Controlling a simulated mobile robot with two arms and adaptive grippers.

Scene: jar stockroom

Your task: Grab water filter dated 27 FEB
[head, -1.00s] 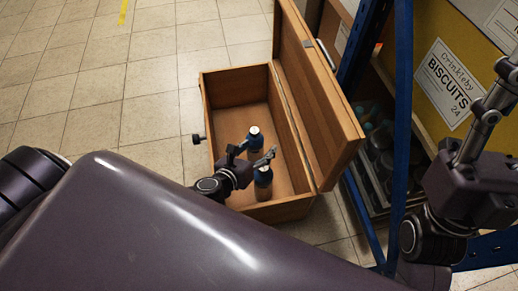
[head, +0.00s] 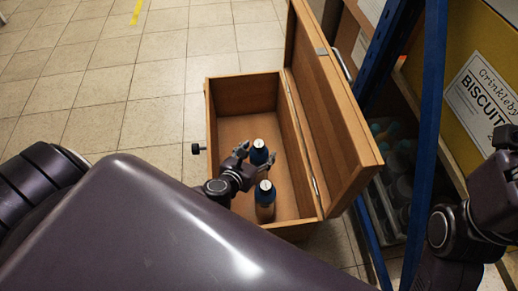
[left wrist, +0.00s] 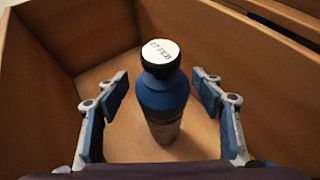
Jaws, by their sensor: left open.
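An open wooden chest (head: 245,88) on the floor holds two blue-topped bottles with white-topped dark caps. The far bottle (head: 259,155) stands between the spread fingers of my left gripper (head: 257,157). The near bottle (head: 265,203) stands upright just in front of that gripper. In the left wrist view, my open left gripper (left wrist: 160,95) has one finger on each side of a bottle (left wrist: 163,103), with gaps and no visible contact. Its cap label ends in "7 FEB"; the first digit is hard to read. The near bottle's label is unreadable. My right gripper (head: 507,138) is cut off at the right edge.
The chest's raised lid (head: 335,110) stands along its right side. A blue shelf post (head: 425,130) and a yellow box labelled BISCUITS (head: 480,85) are to the right. Tiled floor (head: 140,100) is clear to the left.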

